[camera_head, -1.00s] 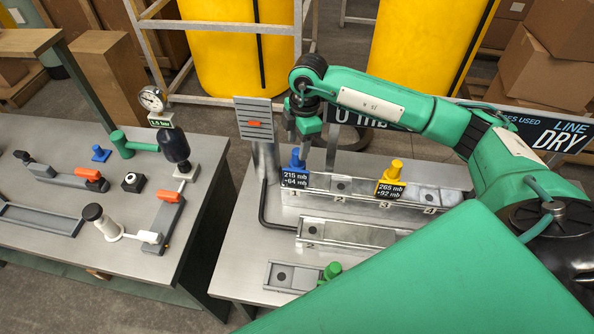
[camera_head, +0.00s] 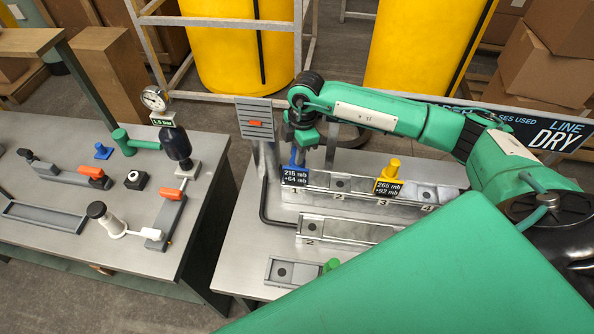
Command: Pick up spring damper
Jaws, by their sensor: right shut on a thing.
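A blue fitting (camera_head: 293,168) stands upright at position 1 of the rear metal rail (camera_head: 340,184), with a black tag reading 215 mb in front of it. My right gripper (camera_head: 298,150) reaches down onto its top from above and is shut on it; the fingertips are partly hidden. A yellow fitting (camera_head: 389,171) with a 265 mb tag stands at position 3 of the same rail. A green fitting (camera_head: 331,265) shows at the front short rail, partly covered. The pictures do not mark which fitting is the spring damper. My left gripper is not in view.
A grey slatted panel (camera_head: 255,118) on a post stands just left of my right gripper. A middle rail (camera_head: 345,230) lies empty in front. The left bench (camera_head: 60,230) carries a gauge (camera_head: 153,98), a dark bulb and orange-handled levers. A dark sign (camera_head: 540,125) stands behind.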

